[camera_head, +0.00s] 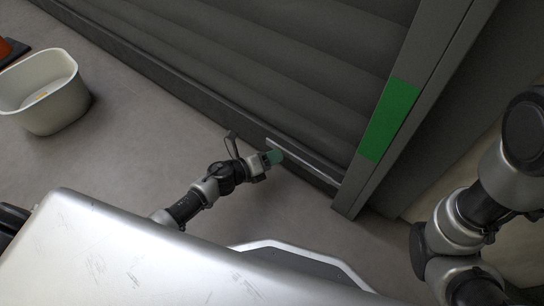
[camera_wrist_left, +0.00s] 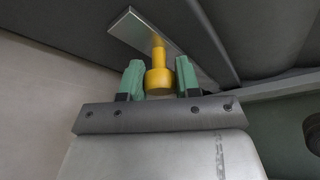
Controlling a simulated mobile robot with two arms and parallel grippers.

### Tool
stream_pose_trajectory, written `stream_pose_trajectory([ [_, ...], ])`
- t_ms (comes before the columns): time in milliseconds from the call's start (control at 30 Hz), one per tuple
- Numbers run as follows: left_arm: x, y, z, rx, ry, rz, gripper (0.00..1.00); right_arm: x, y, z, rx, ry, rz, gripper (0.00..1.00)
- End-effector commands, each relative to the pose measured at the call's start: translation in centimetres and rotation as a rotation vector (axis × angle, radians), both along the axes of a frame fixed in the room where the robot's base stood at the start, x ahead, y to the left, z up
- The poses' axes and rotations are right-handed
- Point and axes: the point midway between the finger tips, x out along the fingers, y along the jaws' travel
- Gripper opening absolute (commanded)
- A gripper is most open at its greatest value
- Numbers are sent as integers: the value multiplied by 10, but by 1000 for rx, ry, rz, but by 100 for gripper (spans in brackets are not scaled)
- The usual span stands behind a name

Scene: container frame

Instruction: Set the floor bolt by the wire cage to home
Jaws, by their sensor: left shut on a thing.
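A yellow bolt knob (camera_wrist_left: 158,80) stands out from a bright metal plate (camera_wrist_left: 142,30) in the left wrist view. The plate also shows in the head view (camera_head: 310,165), along the bottom edge of the grey shutter. My left gripper (camera_head: 274,157) is at the plate's left part, low by the floor. In the left wrist view its green fingers (camera_wrist_left: 159,80) are on either side of the yellow knob and shut on it. The knob is hidden by the gripper in the head view. I see no wire cage. My right gripper is out of view.
The grey ribbed shutter (camera_head: 250,60) fills the back. A grey post with a green band (camera_head: 390,120) stands right of the plate. An off-white bin (camera_head: 45,90) and an orange cone (camera_head: 5,47) are at the left. The floor between bin and gripper is clear.

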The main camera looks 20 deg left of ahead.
Motion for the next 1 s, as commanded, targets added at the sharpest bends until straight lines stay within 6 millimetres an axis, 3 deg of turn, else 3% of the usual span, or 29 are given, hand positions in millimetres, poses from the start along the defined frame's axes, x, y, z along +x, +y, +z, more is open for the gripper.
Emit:
stream_pose_trajectory([
  [233,-2,-4,0,-1,1,0,0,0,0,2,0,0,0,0],
  [500,-13,-37,1,-2,1,0,0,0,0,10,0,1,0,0],
  [733,-14,-37,0,-1,0,0,0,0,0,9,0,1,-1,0],
  [767,-13,-37,0,-2,-1,-1,34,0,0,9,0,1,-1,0],
  [900,-13,-37,0,-1,-1,-1,55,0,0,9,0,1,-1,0],
  [1000,-13,-37,0,-1,-1,-1,58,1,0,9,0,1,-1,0],
])
